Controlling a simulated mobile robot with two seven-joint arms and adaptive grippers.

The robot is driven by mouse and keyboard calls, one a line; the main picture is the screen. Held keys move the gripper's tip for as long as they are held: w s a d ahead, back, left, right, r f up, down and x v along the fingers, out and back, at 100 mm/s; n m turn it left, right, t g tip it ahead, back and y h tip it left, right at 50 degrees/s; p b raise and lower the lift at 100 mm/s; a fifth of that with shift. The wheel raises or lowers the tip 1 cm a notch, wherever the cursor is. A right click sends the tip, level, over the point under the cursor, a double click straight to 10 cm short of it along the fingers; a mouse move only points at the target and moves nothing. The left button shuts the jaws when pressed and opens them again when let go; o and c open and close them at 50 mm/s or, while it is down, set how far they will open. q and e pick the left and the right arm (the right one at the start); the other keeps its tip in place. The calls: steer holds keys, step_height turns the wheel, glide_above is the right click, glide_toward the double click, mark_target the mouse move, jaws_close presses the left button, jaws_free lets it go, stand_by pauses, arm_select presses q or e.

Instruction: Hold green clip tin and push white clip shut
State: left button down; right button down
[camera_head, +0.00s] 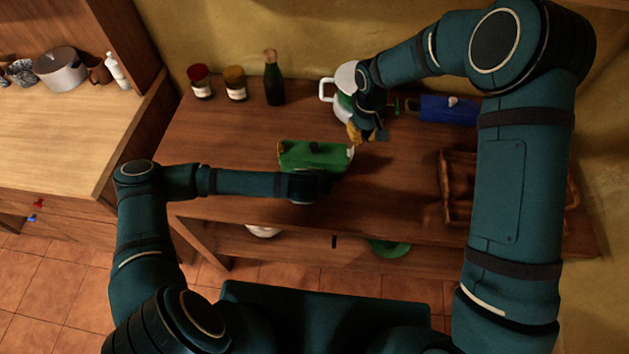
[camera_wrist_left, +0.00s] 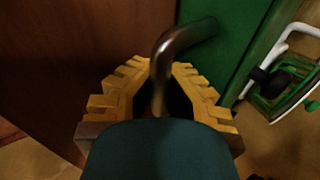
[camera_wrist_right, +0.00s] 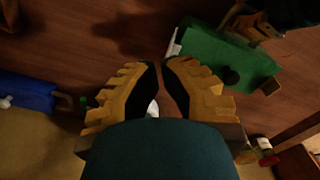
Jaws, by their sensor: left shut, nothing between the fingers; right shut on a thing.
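The green clip tin (camera_head: 300,160) lies on the brown counter, a dark knob on top. It also shows in the left wrist view (camera_wrist_left: 215,65) and the right wrist view (camera_wrist_right: 212,60). The white clip (camera_head: 351,151) is at its right end; a pale bit of it shows in the right wrist view (camera_wrist_right: 175,42). My left gripper (camera_head: 326,184) is shut and empty at the tin's front; a curved metal rod (camera_wrist_left: 170,50) crosses its fingers in the left wrist view. My right gripper (camera_head: 362,132) is shut beyond the clip end, apart from the tin; what it holds is unclear.
A white teapot (camera_head: 327,90) stands just behind my right gripper. A blue box (camera_head: 447,109) is at the back right, and a wooden tray (camera_head: 446,200) at the right. Two jars and a green bottle (camera_head: 273,82) stand at the back left. The counter's left part is clear.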

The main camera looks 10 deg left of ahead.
steer(key=n+g, duration=0.1)
steer(key=n, duration=1)
glide_toward(346, 152)
steer(key=a+r, duration=0.3)
steer(key=a, duration=0.1)
steer(key=shift+w+a+r+n+h, duration=0.1)
steer(key=shift+a+r+n+h, duration=0.1)
steer(key=shift+a+n, duration=0.2)
steer(key=shift+a+r+n+h, duration=0.1)
steer(key=shift+a+n+h, duration=0.1)
steer(key=shift+a+n, duration=0.2)
steer(key=shift+d+f, duration=0.1)
steer(key=f, duration=0.6)
steer(key=s+f, duration=0.1)
steer(key=f, duration=0.3)
steer(key=shift+d+f, duration=0.15)
steer(key=shift+d, duration=0.25)
steer(key=d, duration=0.2)
steer(key=shift+d, duration=0.3)
steer(key=shift+d+f, duration=0.15)
steer(key=shift+d, duration=0.5)
steer(key=shift+w+d+y, duration=0.1)
steer(key=shift+d+y, duration=0.2)
